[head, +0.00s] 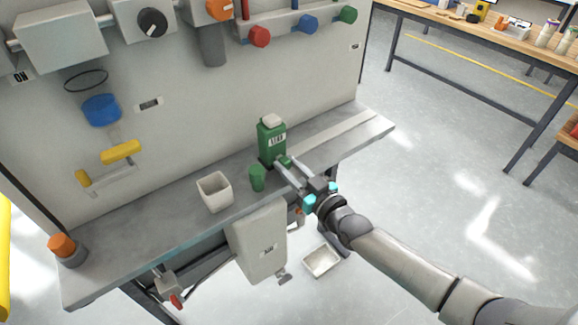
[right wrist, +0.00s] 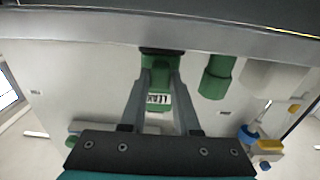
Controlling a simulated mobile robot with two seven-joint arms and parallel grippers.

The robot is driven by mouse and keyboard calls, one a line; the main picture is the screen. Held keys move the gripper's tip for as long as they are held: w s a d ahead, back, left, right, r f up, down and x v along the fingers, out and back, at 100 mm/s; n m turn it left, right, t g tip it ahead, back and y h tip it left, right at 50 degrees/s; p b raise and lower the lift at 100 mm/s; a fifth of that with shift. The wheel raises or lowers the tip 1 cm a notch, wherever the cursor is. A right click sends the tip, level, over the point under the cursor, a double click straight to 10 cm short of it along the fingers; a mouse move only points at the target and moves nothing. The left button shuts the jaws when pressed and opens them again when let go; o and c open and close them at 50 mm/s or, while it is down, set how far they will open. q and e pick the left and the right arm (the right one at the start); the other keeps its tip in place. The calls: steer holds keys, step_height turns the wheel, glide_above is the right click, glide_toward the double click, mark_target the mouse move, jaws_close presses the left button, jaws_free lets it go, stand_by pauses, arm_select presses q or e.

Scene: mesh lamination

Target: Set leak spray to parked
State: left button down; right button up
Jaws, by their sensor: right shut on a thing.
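The leak spray (head: 271,137) is a green bottle with a pale cap and a LEAK label. It stands upright on a black base on the grey shelf (head: 340,133). My right gripper (head: 284,162) reaches in from the right, low at the bottle's front. Its fingers are shut on a green part at the bottle's lower end. In the right wrist view the leak spray (right wrist: 160,72) appears upside down between the fingers (right wrist: 161,85), with its label behind them. The black base touches or nearly touches the shelf. My left gripper is not in view.
A green cup (head: 257,178) stands close to the left of my right gripper. A beige square cup (head: 215,191) is further left, and an orange-topped knob (head: 62,246) is at the shelf's left end. The shelf's right part is clear. A panel (head: 259,243) hangs below the front edge.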

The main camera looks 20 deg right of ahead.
jaws_close()
stand_by(0.8)
